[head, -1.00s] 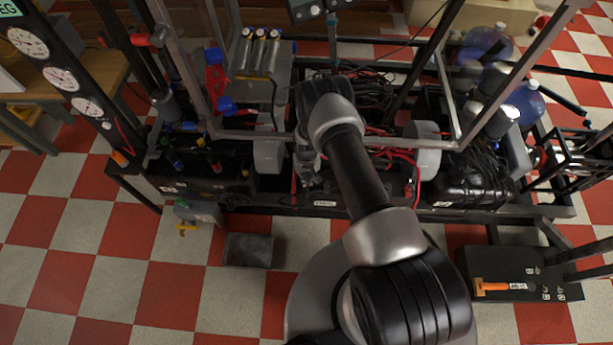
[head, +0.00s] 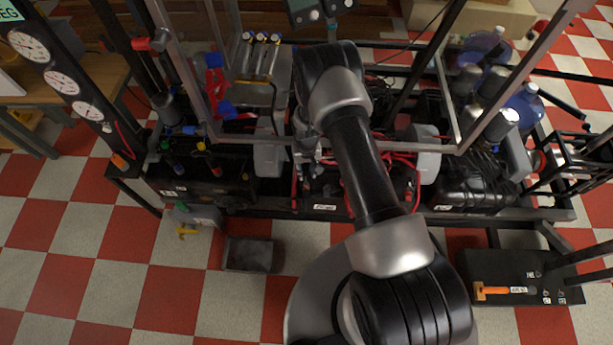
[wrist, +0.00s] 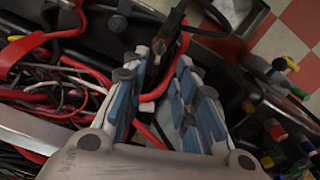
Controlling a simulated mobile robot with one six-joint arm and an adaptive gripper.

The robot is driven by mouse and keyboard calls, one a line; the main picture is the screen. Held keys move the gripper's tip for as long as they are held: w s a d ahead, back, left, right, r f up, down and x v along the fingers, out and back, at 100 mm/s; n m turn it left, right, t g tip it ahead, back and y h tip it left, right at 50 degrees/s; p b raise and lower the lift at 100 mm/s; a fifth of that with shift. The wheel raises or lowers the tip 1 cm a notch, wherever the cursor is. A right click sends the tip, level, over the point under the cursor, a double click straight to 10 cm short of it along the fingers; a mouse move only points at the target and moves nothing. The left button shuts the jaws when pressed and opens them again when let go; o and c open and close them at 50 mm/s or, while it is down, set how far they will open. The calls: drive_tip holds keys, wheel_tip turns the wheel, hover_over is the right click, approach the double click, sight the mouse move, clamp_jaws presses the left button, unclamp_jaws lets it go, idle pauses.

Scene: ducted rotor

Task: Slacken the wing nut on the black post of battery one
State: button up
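My gripper (wrist: 162,64) is open in the wrist view, with its blue-padded fingers apart. A dark post-like fitting with a black cable (wrist: 176,28) shows just beyond the fingertips, roughly between them. I cannot make out clearly whether a wing nut sits on it. Nothing is visibly held. In the head view my gripper (head: 305,160) is over the middle of the rack, mostly hidden by my own arm. The battery's label cannot be read for certain.
Red cables (wrist: 55,35) and thin wires crowd the left of the wrist view. Coloured caps (wrist: 272,130) stand at its lower right. In the head view, grey frame bars (head: 230,136) surround the work area. A grey tray (head: 250,254) lies on the checked floor.

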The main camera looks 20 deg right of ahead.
wheel_tip(320, 180, up, 4)
drive_tip(key=shift+f, duration=0.2)
idle(0.6)
wheel_tip(320, 180, up, 33)
drive_tip(key=s+t, duration=0.2)
drive_tip(key=s, duration=0.1)
drive_tip(key=s+r+t, duration=0.1)
drive_tip(key=s+r, duration=0.9)
drive_tip(key=r, duration=0.2)
drive_tip(key=s+r+t, duration=0.1)
drive_tip(key=s+r, duration=0.2)
drive_tip(key=s, duration=1.1)
drive_tip(key=shift+s+r+n+t, duration=0.2)
drive_tip(key=shift+s+n+t, duration=0.1)
drive_tip(key=shift+s, duration=0.05)
drive_tip(key=shift+a, duration=0.1)
